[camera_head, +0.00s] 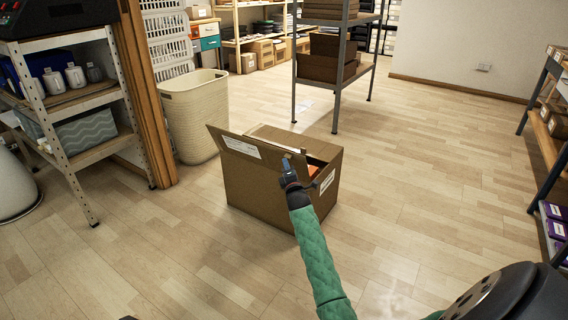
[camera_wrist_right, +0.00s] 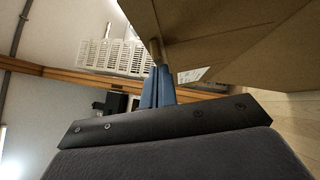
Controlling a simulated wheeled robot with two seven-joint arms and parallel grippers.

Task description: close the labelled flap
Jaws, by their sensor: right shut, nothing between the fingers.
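A brown cardboard box (camera_head: 262,198) stands on the wooden floor in the middle of the head view. Its near flap (camera_head: 244,149) bears a white label and is tilted up along the near side. Another flap lies over the top at the back, and an orange thing shows inside. My right gripper (camera_head: 286,162) is shut and empty at the right end of the labelled flap. In the right wrist view the shut blue fingers (camera_wrist_right: 158,80) are close to brown cardboard (camera_wrist_right: 220,30); whether they touch it I cannot tell. My left gripper is out of view.
A cream bin (camera_head: 193,115) stands behind the box to the left, next to a wooden post. A metal shelf (camera_head: 75,110) stands at the left and a dark rack (camera_head: 335,60) behind the box. Shelving stands at the right edge. The floor right of the box is clear.

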